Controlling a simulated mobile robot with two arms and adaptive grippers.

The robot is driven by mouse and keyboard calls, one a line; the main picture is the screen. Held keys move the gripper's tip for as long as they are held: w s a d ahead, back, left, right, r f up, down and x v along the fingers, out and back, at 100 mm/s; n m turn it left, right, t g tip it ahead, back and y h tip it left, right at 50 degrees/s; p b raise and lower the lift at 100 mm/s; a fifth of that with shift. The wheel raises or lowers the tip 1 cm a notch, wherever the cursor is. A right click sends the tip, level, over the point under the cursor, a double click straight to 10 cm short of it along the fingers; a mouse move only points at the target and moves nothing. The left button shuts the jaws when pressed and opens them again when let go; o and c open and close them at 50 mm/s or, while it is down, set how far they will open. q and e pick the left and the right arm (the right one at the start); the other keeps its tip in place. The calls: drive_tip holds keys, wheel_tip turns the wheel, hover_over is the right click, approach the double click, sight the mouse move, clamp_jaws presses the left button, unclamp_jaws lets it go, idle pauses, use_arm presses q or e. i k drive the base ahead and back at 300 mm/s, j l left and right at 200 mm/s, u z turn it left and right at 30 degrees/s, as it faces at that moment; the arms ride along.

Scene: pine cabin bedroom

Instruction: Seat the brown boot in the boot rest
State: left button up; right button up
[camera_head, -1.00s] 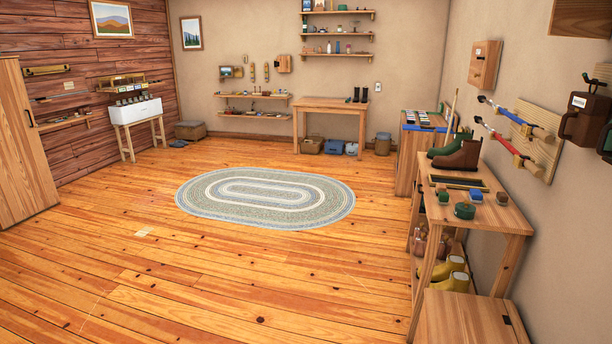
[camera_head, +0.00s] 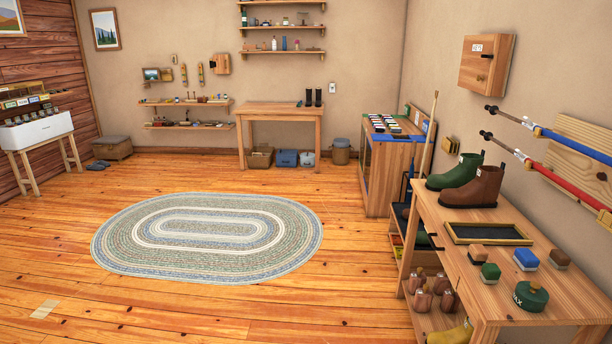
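A brown boot (camera_head: 474,186) stands upright on the wooden bench (camera_head: 437,215) at the right, at the bench's far end. A green boot (camera_head: 452,172) stands right behind it, partly hidden by it. A dark shallow tray with a wooden frame (camera_head: 488,233) lies on the bench in front of the brown boot. I cannot tell whether this tray is the boot rest. Neither of my grippers shows in the head view.
Several brushes and a green tin (camera_head: 530,296) sit on the bench's near part. Bottles (camera_head: 422,299) and a yellow boot (camera_head: 451,334) are on its lower shelf. A cabinet (camera_head: 386,170) stands beyond.

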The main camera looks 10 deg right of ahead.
sight(465, 232)
drive_tip(key=i+l+z, duration=0.1)
drive_tip(key=i+z, duration=0.15)
drive_tip(key=i, duration=0.75)
drive_tip(key=i+j+z, duration=0.1)
drive_tip(key=i+z, duration=0.15)
drive_tip(key=i, duration=0.75)
drive_tip(key=i+l, duration=0.15)
drive_tip(key=i, duration=1.85)
drive_tip(key=j+u, duration=0.05)
drive_tip(key=j, duration=0.05)
